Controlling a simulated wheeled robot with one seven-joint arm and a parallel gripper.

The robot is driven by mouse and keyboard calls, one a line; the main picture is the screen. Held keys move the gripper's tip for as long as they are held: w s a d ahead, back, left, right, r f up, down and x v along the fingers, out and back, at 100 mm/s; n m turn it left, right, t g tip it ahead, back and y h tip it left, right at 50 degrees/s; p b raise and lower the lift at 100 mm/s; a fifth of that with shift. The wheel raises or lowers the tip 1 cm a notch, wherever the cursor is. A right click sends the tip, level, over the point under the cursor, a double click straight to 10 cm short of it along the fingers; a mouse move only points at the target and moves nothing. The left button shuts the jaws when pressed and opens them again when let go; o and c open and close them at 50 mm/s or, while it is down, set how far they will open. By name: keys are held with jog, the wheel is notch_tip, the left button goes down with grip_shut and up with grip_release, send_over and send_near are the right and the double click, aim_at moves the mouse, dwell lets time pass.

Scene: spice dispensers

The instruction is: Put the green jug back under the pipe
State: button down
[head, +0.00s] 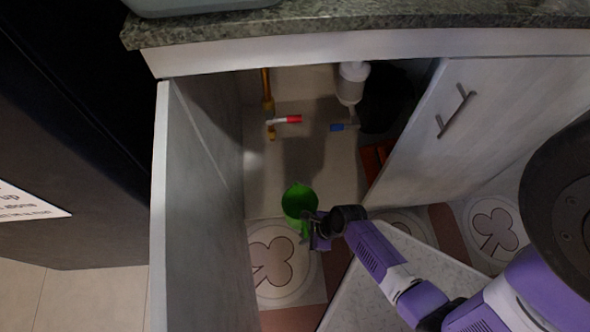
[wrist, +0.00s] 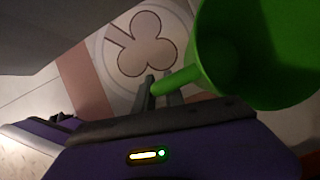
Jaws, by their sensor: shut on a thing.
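The green jug (head: 299,200) is at the front opening of the cabinet under the counter, its open mouth facing up toward the head camera. My gripper (head: 308,230) is shut on the jug's handle, which also shows between the fingers in the wrist view (wrist: 163,88). The jug's body (wrist: 228,55) fills the upper right of the wrist view. A brass pipe (head: 267,90) with a red-handled valve (head: 288,120) runs down the cabinet's back left, farther in than the jug. A white pipe (head: 351,85) with a blue-handled valve (head: 340,127) is to its right.
An open cabinet door (head: 160,220) stands close to the left of the jug. The other door (head: 450,120) is on the right. A dark object (head: 385,100) and a red-orange item (head: 374,160) occupy the right inside. The cabinet floor behind the jug looks clear.

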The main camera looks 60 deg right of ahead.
aim_at(298, 198)
jog(key=shift+m, duration=0.4)
jog(key=w+d+f+b, duration=0.1)
jog(key=w+d+b, duration=0.2)
jog(key=w, duration=0.2)
jog(key=w+d+f+b, duration=0.1)
jog(key=w+d+b, duration=0.2)
jog(key=w, duration=0.2)
jog(key=w+d+f+b, duration=0.1)
jog(key=w+d+b, duration=0.2)
jog(key=w, duration=0.3)
jog(key=shift+d+f, duration=0.2)
jog(key=shift+d, duration=0.35)
jog(key=shift+r, duration=0.15)
jog(key=c, duration=1.4)
grip_release()
